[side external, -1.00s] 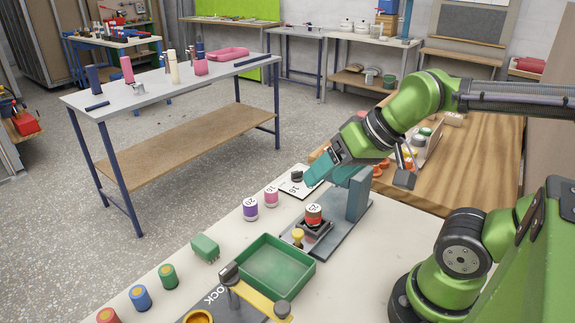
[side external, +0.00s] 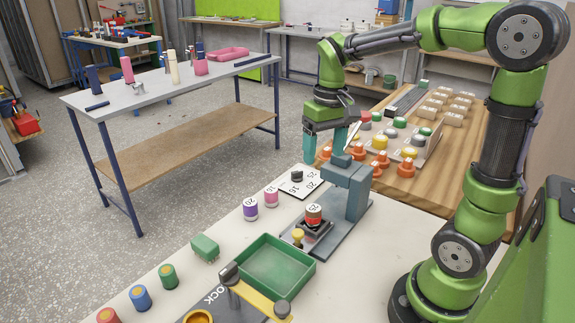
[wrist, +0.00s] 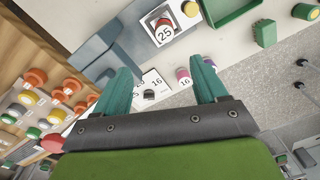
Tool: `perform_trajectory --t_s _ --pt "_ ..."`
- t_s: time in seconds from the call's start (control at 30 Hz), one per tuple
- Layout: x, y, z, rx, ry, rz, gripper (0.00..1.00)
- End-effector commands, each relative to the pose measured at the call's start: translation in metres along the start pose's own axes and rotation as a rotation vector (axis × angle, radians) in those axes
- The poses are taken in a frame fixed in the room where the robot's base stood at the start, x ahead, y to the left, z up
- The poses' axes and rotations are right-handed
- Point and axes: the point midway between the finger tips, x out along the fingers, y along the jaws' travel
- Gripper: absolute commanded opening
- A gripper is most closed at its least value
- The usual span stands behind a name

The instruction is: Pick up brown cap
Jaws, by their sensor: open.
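My gripper (side external: 324,155) is open and empty. It points down, above and behind the grey-blue press stand (side external: 357,190), near the gap between the tables. In the wrist view my gripper's teal fingers (wrist: 160,66) are spread wide, with a numbered white card (wrist: 157,83) and a dark knob (wrist: 149,95) beyond them.
A green tray (side external: 274,266), a green block (side external: 205,247) and several coloured cylinders (side external: 168,276) are on the white table. Purple (side external: 250,209) and pink (side external: 271,196) numbered cylinders stand near the card. Beige blocks (side external: 452,118) lie on the wooden table.

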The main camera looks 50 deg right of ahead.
Motion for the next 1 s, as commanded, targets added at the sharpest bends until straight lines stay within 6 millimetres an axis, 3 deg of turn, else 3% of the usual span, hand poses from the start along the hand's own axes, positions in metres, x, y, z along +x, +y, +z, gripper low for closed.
perform_trajectory --t_s 0.17,0.5,0.83,1.0 --pt "0.025 -0.001 0.004 -0.012 -0.018 0.0 0.72" --pt "0.097 -0.001 0.005 -0.011 -0.016 -0.001 0.72" --pt "0.126 -0.004 0.003 -0.01 -0.013 -0.001 0.72" --pt "0.151 -0.01 0.0 -0.012 -0.015 -0.001 0.72"
